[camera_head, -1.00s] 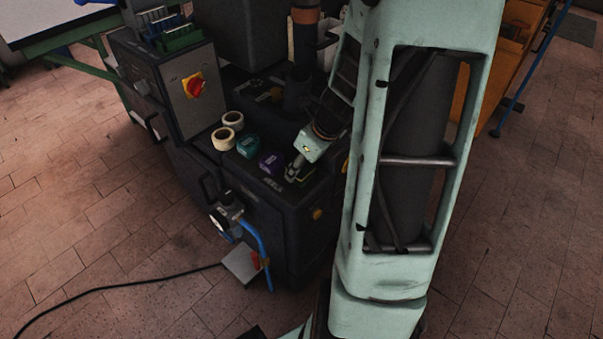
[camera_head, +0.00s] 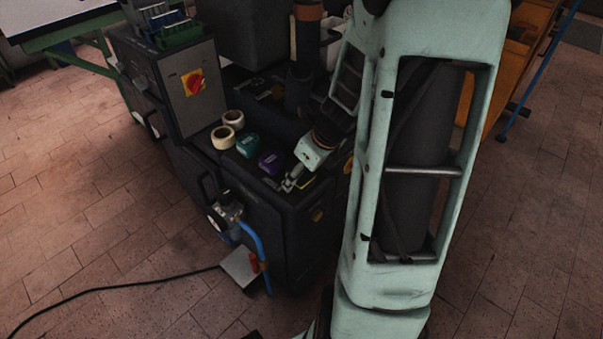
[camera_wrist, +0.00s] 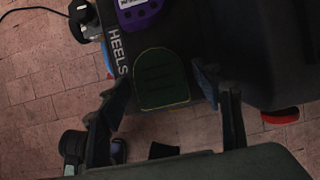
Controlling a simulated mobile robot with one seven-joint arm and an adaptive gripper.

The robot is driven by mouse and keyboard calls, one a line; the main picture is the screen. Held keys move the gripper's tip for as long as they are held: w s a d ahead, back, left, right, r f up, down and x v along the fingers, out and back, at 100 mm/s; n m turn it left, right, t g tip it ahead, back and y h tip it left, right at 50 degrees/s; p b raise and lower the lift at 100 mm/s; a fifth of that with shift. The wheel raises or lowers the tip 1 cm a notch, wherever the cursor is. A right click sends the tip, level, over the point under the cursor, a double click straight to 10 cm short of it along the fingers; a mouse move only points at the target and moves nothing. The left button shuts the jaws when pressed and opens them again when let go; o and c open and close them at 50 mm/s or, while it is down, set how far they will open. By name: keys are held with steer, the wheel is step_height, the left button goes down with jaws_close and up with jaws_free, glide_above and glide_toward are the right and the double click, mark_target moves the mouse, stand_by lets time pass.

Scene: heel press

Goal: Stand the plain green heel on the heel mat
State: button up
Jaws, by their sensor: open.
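The heel mat (camera_wrist: 163,80) is a dark green D-shaped patch with a thin yellow outline and faint dark bars, beside the word HEELS on the black machine top. No separate heel can be made out on it in this dark view. My gripper (camera_wrist: 162,92) is open, its fingers to the left and right of the mat, with nothing visible held. In the head view my gripper (camera_head: 291,184) is low at the front corner of the machine top. A teal-green heel-shaped block (camera_head: 247,144) with a faint pale mark stands behind and left of it.
A purple block (camera_head: 270,162) with a white label stands between the teal one and my gripper; it also shows in the wrist view (camera_wrist: 140,12). Two cream rolls (camera_head: 223,137) stand further left. A dark vertical column (camera_head: 301,75) rises behind. A gauge and blue hose hang at the front.

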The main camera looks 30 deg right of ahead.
steer(key=shift+r, duration=0.25)
steer(key=p+v, duration=0.5)
steer(key=v, duration=0.7)
steer(key=shift+p, duration=0.3)
steer(key=shift+w, duration=0.1)
